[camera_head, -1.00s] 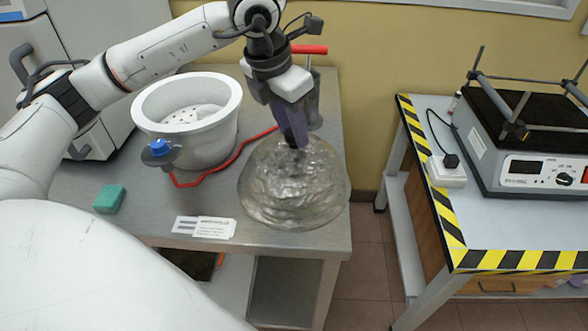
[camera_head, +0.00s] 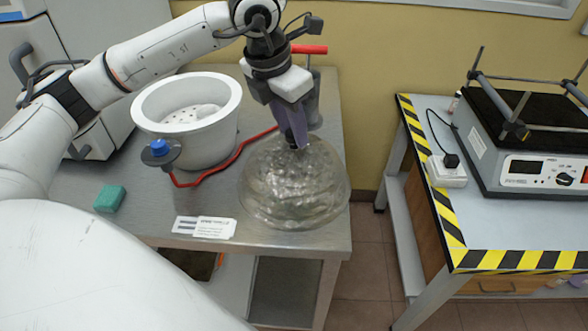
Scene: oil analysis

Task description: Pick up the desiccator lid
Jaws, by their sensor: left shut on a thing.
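The desiccator lid (camera_head: 292,190) is a clear glass dome at the front right of the metal table (camera_head: 155,205). My left gripper (camera_head: 299,145) points down from above and is shut on the knob at the top of the lid. The gripper hides most of the knob. I cannot tell whether the lid's rim touches the table. The desiccator base (camera_head: 190,140) is a white round bowl with a perforated plate inside, standing open to the left of the lid. My right gripper is not in view.
A blue-capped valve (camera_head: 160,150) sits at the base's front, and a red hose (camera_head: 225,165) runs behind the lid. A green block (camera_head: 110,198) and paper labels (camera_head: 205,227) lie near the front edge. A second table with a shaker (camera_head: 530,150) stands right, across a gap.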

